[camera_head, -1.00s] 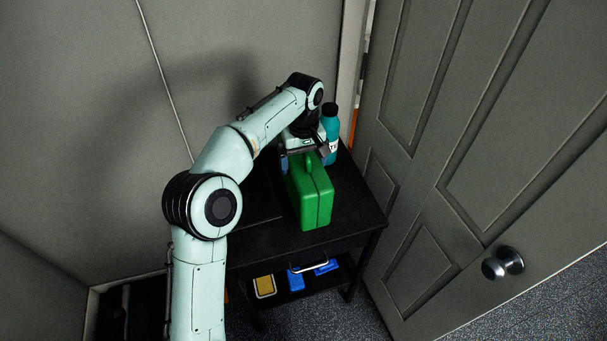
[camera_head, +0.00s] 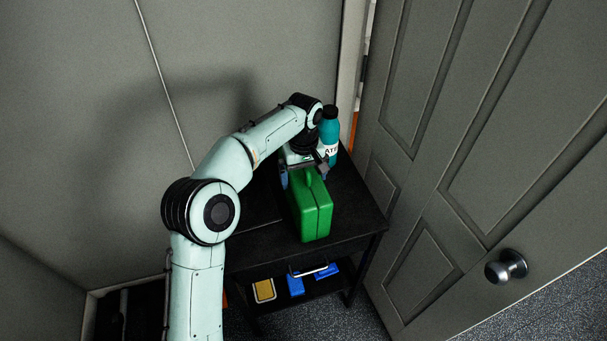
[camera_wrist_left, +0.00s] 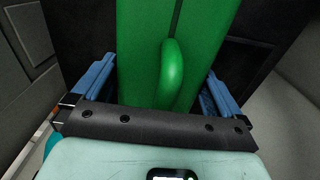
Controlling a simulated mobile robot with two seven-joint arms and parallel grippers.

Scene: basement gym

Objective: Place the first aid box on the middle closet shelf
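The green first aid box (camera_head: 312,212) stands upright on the black table (camera_head: 350,222) in the head view. Its rounded handle is on top and fills the middle of the left wrist view (camera_wrist_left: 172,75). My left gripper (camera_head: 304,176) is over the far end of the box, pointing down. In the left wrist view its two blue fingers (camera_wrist_left: 157,92) are spread wide, one on each side of the handle. They do not appear to touch the handle. My right gripper is not in view.
A teal bottle (camera_head: 329,130) stands on the table right behind my gripper. A lower shelf holds a yellow item (camera_head: 264,290) and blue items (camera_head: 296,284). A grey door (camera_head: 480,150) with a round knob (camera_head: 506,267) is at the right. Grey walls close in at the left.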

